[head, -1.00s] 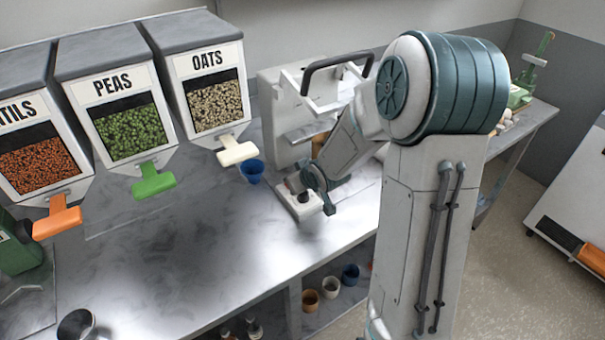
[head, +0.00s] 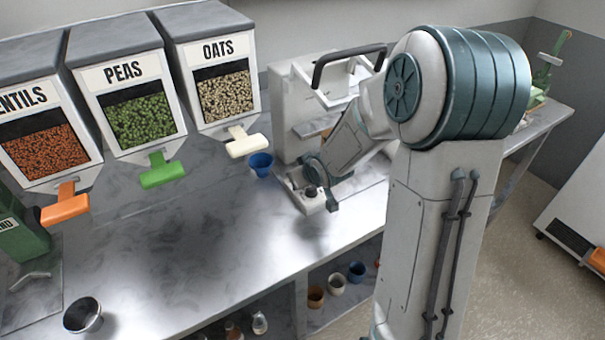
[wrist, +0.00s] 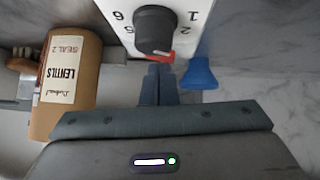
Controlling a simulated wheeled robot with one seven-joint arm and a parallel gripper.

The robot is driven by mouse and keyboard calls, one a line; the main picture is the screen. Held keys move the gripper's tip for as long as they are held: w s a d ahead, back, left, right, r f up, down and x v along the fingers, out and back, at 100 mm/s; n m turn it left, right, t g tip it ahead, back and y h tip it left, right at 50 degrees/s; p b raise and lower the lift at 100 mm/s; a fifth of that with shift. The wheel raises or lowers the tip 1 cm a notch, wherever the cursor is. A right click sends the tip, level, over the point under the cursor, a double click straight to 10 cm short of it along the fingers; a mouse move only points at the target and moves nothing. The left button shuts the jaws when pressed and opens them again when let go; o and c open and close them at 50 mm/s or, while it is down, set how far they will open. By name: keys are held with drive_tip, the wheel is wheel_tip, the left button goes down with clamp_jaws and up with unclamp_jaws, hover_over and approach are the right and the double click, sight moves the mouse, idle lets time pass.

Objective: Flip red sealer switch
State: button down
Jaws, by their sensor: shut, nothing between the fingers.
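The white sealer (head: 295,100) stands on the steel counter with a black bar handle (head: 345,58) on top. In the wrist view its white panel (wrist: 112,15) has a dark round knob (wrist: 154,30) with numbers around it. A small red part (wrist: 158,56) sits at the knob's lower edge; I cannot tell whether it is a separate switch or the knob's pointer. My gripper (wrist: 160,70) is shut and empty, its fingertips just below the red part; contact is unclear. In the head view my gripper (head: 325,200) is at the sealer's low front part, partly hidden by my arm.
A blue cup (head: 261,164) stands close to the sealer and shows beside my fingers in the wrist view (wrist: 199,74). A brown lentils package (wrist: 68,85) is at the left there. Dispensers (head: 213,75) line the counter's back; its middle is clear.

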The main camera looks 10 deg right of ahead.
drive_tip(key=shift+r+p, duration=0.6)
drive_tip(key=shift+r, duration=0.05)
drive_tip(key=r+p, duration=0.3)
drive_tip(key=shift+w+d, duration=0.1)
drive_tip(key=shift+d, duration=0.15)
drive_tip(key=d+p+v, duration=0.2)
drive_tip(key=p+v, duration=0.3)
drive_tip(key=v, duration=0.4)
drive_tip(key=shift+r, duration=0.15)
drive_tip(key=s+r+m+g+h+b, duration=0.1)
drive_tip(key=s+r, duration=0.3)
drive_tip(key=s, duration=0.6)
drive_tip(key=s+a+r+m+g+h+b, duration=0.1)
drive_tip(key=s+r+m+g+b, duration=0.1)
drive_tip(key=s, duration=0.9)
drive_tip(key=shift+s+a+r+m+g, duration=0.25)
drive_tip(key=shift+r+m+g, duration=0.45)
drive_tip(key=shift+r+g, duration=0.3)
